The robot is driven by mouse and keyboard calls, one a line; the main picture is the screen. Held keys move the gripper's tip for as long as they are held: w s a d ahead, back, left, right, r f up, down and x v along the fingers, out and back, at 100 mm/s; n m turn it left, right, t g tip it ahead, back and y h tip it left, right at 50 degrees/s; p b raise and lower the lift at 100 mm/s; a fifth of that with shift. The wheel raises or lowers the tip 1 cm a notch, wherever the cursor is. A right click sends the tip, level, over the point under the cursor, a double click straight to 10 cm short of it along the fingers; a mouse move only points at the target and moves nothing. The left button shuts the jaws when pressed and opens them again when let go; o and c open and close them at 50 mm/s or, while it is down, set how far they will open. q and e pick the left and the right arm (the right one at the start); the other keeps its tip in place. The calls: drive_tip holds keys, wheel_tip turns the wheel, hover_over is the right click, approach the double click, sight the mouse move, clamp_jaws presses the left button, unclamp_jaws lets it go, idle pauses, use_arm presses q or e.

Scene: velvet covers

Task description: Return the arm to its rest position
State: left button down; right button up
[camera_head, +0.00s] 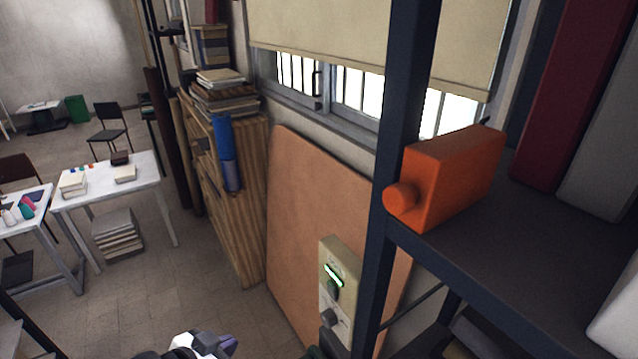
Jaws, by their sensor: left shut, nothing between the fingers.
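A small part of my left gripper (205,346), white, dark and purple, shows at the bottom edge, left of centre. It is shut and empty, and most of it and its arm are cut off by the frame. It is over the floor, to the left of a cream control box (327,264) with dark knobs and a lit green strip. My right gripper is not in view.
A dark metal shelf (520,245) with an orange device (455,175) fills the right. A brown board (300,220) leans under the window. A wooden cabinet (250,190) stands behind. White tables (140,185) are at the left, with open floor between.

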use_arm(q)
drive_tip(key=s+a+f+n+y, duration=0.2)
drive_tip(key=s+a+f+y, duration=0.3)
drive_tip(key=s, duration=0.3)
drive_tip(key=s+f+n+g, duration=0.1)
drive_tip(key=s+f+g, duration=0.1)
drive_tip(key=s+f, duration=0.5)
drive_tip(key=s+f+n+g, duration=0.2)
drive_tip(key=s+f, duration=0.6)
drive_tip(key=s, duration=0.6)
drive_tip(key=shift+d+g, duration=0.4)
drive_tip(key=shift+g, duration=0.4)
drive_tip(key=shift+w, duration=0.1)
drive_tip(key=c, duration=1.8)
unclamp_jaws()
